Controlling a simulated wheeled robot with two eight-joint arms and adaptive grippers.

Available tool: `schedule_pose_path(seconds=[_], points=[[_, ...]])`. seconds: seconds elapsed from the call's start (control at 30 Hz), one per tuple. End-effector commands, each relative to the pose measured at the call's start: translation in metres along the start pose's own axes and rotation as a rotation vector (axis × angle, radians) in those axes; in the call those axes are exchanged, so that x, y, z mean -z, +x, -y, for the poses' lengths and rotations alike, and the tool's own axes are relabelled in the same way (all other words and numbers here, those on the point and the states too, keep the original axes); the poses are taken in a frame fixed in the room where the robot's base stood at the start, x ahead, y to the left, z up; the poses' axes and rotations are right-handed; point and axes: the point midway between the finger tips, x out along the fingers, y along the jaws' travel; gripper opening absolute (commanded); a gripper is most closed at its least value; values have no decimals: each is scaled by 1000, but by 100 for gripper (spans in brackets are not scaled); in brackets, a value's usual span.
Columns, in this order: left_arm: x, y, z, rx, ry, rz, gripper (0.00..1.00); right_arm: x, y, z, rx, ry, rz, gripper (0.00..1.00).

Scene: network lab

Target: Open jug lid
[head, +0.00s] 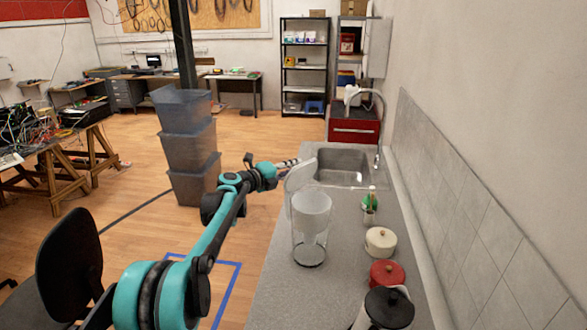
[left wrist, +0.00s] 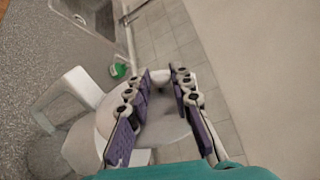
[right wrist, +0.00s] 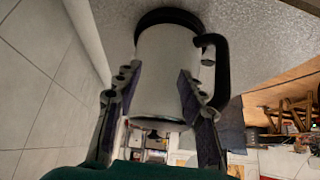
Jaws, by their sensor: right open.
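The clear jug (head: 311,228) stands upright on the grey counter, with a frosted upper part.
Along the counter (head: 275,285) stand a cream pot (head: 380,241), a red pot (head: 387,273) and a black-lidded pot (head: 388,308). A green item (head: 370,203) stands near the sink (head: 342,165). The tiled wall (head: 460,190) bounds the right side. Grey bins (head: 188,145) are stacked on the floor.

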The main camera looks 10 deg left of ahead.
Motion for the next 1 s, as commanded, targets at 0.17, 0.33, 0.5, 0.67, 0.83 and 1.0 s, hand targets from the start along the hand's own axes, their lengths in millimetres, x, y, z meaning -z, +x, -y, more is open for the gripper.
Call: schedule_pose_path(seconds=[0.17, 0.33, 0.5, 0.67, 0.83, 1.0], points=[[0, 0, 0, 0, 0, 0, 38, 0, 0, 0, 0, 0, 0, 40], [0, -1, 0, 0, 0, 0, 38, 0, 0, 0, 0, 0, 0, 40], [-1, -18, 0, 0, 0, 2, 38, 0, 0, 0, 0, 0, 0, 40], [-1, -52, 0, 0, -1, 3, 38, 0, 0, 0, 0, 0, 0, 40], [-1, -88, 0, 0, -1, 3, 38, 0, 0, 0, 0, 0, 0, 40], [-1, -112, -1, 0, 0, 2, 38, 0, 0, 0, 0, 0, 0, 40]])
